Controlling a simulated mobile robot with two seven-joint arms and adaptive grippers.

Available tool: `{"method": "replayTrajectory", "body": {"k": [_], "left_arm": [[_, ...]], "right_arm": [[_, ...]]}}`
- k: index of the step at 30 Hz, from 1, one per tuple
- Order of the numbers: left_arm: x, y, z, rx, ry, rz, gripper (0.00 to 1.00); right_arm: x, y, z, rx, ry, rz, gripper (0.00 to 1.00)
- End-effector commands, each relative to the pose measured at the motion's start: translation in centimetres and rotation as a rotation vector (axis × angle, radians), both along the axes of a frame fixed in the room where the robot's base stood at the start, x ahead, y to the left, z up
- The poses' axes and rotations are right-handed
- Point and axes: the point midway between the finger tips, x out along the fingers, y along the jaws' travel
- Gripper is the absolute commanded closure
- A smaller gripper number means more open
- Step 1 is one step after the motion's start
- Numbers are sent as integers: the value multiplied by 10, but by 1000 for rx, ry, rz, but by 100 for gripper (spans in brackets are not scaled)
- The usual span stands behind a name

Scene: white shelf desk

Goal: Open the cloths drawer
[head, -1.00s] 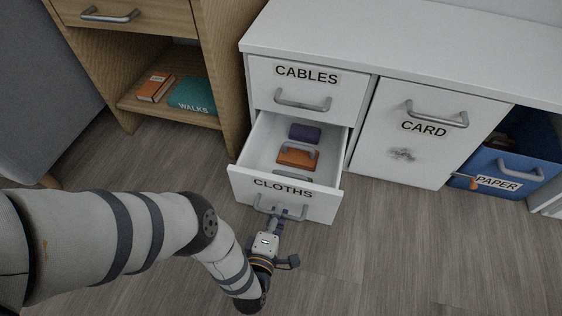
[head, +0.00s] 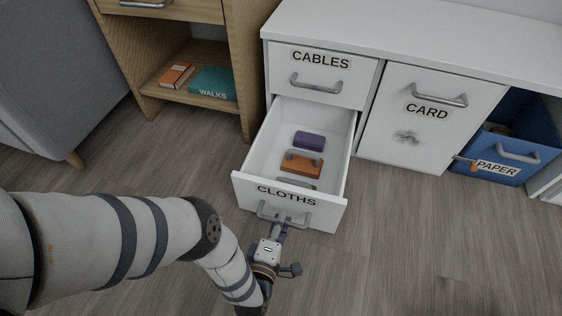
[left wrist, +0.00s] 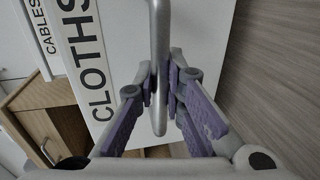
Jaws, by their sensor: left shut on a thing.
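The cloths drawer (head: 250,189) is pulled well out of the white desk, below the cables drawer (head: 320,74). Its front bears the CLOTHS label and a grey bar handle (head: 264,211). Inside lie a purple item (head: 309,141), an orange item (head: 301,162) and part of another near the front wall. My left gripper (head: 284,224) is at the handle, low in front of the drawer. In the left wrist view its purple-padded fingers (left wrist: 165,90) are shut around the handle bar (left wrist: 159,40). My right gripper is not in view.
A door labelled CARD (head: 430,115) is shut at the right. A blue bin labelled PAPER (head: 515,150) stands beyond it. A wooden shelf unit (head: 245,90) with books stands left of the drawer. The floor in front is clear.

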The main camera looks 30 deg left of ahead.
Motion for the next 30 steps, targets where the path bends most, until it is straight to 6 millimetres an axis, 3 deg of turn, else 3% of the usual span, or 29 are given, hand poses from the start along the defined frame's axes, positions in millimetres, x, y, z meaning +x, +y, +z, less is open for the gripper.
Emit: {"method": "replayTrajectory", "body": {"k": [3,4,6,16,24,30], "left_arm": [[1,0,1,0,-2,1,100],[1,0,1,0,-2,1,85],[1,0,1,0,-2,1,69],[-3,-1,0,-1,1,0,69],[-53,-15,11,-2,3,0,69],[-70,-20,16,0,-1,1,69]], "right_arm": [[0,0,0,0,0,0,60],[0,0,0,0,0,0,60],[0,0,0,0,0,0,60],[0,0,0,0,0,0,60],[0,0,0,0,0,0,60],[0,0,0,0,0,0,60]]}}
